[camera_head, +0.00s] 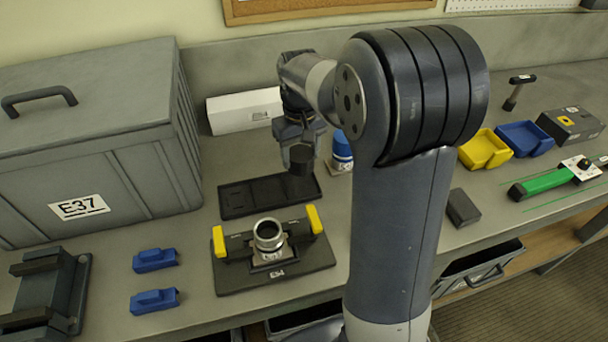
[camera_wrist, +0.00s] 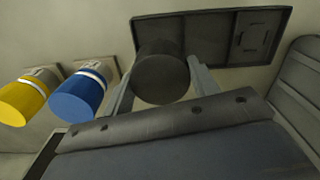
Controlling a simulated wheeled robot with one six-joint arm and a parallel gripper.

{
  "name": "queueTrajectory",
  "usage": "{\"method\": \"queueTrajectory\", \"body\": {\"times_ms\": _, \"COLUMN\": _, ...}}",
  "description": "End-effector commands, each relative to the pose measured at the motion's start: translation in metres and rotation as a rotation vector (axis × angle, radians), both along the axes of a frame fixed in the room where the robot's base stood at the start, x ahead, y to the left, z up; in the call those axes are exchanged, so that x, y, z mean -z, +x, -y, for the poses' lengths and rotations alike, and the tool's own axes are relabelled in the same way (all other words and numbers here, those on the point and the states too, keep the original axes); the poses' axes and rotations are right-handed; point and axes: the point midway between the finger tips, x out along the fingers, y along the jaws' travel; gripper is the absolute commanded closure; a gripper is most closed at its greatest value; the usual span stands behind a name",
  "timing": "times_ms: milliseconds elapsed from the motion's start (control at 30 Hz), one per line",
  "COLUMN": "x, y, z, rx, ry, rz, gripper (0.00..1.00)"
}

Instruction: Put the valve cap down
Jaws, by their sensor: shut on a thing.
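The valve cap (camera_head: 301,160) is a dark round cylinder. My gripper (camera_head: 300,145) is shut on it and holds it at the right end of a black tray (camera_head: 236,205) with shallow compartments; I cannot tell the exact height above the tray. In the wrist view the cap (camera_wrist: 160,75) sits between my two grey fingers (camera_wrist: 161,84), with the tray (camera_wrist: 205,17) behind it. A metal valve body (camera_head: 268,235) with an open round top stands in a black fixture (camera_head: 230,280) with yellow clamps, in front of the tray.
A large grey case (camera_head: 90,150) marked E37 stands at the left. A blue-topped bottle (camera_head: 342,148) stands close right of the tray; a yellow one (camera_wrist: 25,100) shows in the wrist view. Blue blocks (camera_head: 155,260) lie front left. A white box (camera_head: 243,110) is behind.

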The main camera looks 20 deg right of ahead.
Motion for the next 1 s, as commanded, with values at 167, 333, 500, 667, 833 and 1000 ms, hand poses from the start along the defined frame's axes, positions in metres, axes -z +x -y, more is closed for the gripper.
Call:
{"method": "queueTrajectory", "body": {"times_ms": 167, "x": 0.025, "y": 0.000, "z": 0.000, "rx": 0.000, "ry": 0.000, "rz": -0.001, "gripper": 0.64}}
{"method": "queueTrajectory", "body": {"times_ms": 333, "x": 0.044, "y": -0.001, "z": 0.000, "rx": 0.000, "ry": 0.000, "rz": -0.003, "gripper": 0.64}}
{"method": "queueTrajectory", "body": {"times_ms": 500, "x": 0.065, "y": 0.000, "z": 0.000, "rx": 0.000, "ry": 0.000, "rz": -0.001, "gripper": 0.64}}
{"method": "queueTrajectory", "body": {"times_ms": 667, "x": 0.067, "y": 0.000, "z": 0.000, "rx": 0.000, "ry": 0.000, "rz": 0.001, "gripper": 0.64}}
{"method": "queueTrajectory", "body": {"times_ms": 833, "x": 0.069, "y": 0.000, "z": 0.000, "rx": 0.000, "ry": 0.000, "rz": 0.001, "gripper": 0.64}}
{"method": "queueTrajectory", "body": {"times_ms": 1000, "x": 0.071, "y": 0.000, "z": 0.000, "rx": 0.000, "ry": 0.000, "rz": 0.001, "gripper": 0.39}}
